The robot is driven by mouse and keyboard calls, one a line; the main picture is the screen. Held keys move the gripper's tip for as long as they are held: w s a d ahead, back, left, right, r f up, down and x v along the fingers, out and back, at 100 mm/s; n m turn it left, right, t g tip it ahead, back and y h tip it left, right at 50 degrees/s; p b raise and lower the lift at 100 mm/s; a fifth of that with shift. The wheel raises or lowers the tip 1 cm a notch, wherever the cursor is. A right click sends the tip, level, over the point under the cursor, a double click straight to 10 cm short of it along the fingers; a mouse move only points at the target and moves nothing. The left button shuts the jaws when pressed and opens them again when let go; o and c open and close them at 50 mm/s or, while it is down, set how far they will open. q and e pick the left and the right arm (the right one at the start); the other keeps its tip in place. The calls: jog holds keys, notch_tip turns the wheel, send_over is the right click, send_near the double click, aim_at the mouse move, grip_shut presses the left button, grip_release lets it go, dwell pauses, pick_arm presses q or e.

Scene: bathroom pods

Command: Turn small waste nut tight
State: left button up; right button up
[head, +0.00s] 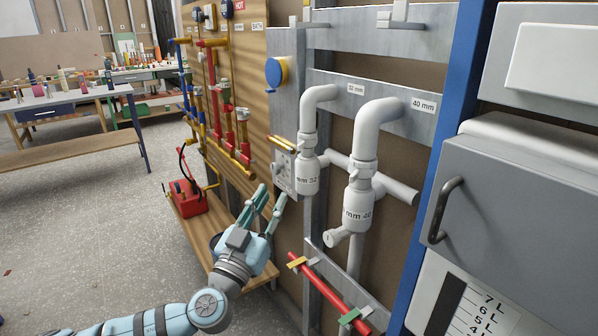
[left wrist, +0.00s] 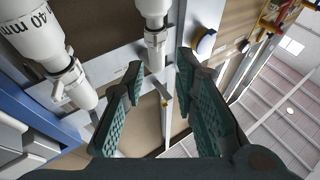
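The small waste, a white trap marked 32 mm (head: 306,178), hangs on the grey frame below a bent white pipe. A white collar that looks like its nut (head: 308,142) sits at the top of the trap body. In the left wrist view the small waste's white lower fitting (left wrist: 154,42) shows just beyond the fingertips. My left gripper (head: 273,192) is below and left of the trap, with its fingers spread apart and empty. It is also seen open in the left wrist view (left wrist: 160,64). My right gripper is in neither view.
A larger white trap marked 40 mm (head: 358,208) hangs close on the right. A grey plate (head: 284,172) is left of the small trap. A red pipe (head: 330,285) with coloured clips runs below. A red toolbox (head: 187,195) stands on the low wooden shelf.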

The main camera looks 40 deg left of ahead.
aim_at(298, 149)
pick_arm(q)
jog(key=shift+t+h, duration=0.3)
jog(key=shift+h, duration=0.1)
jog(key=p+x, duration=0.1)
jog(key=x, duration=0.3)
jog(key=r+p+x, duration=0.1)
jog(key=x, duration=0.4)
jog(key=p+x, duration=0.1)
jog(key=x, duration=0.4)
jog(key=shift+s+d+r+p, duration=0.2)
jog(key=shift+s+d+p, duration=0.1)
jog(key=shift+p, duration=0.05)
jog(key=shift+w+a, duration=0.1)
jog(key=shift+w, duration=0.2)
grip_shut()
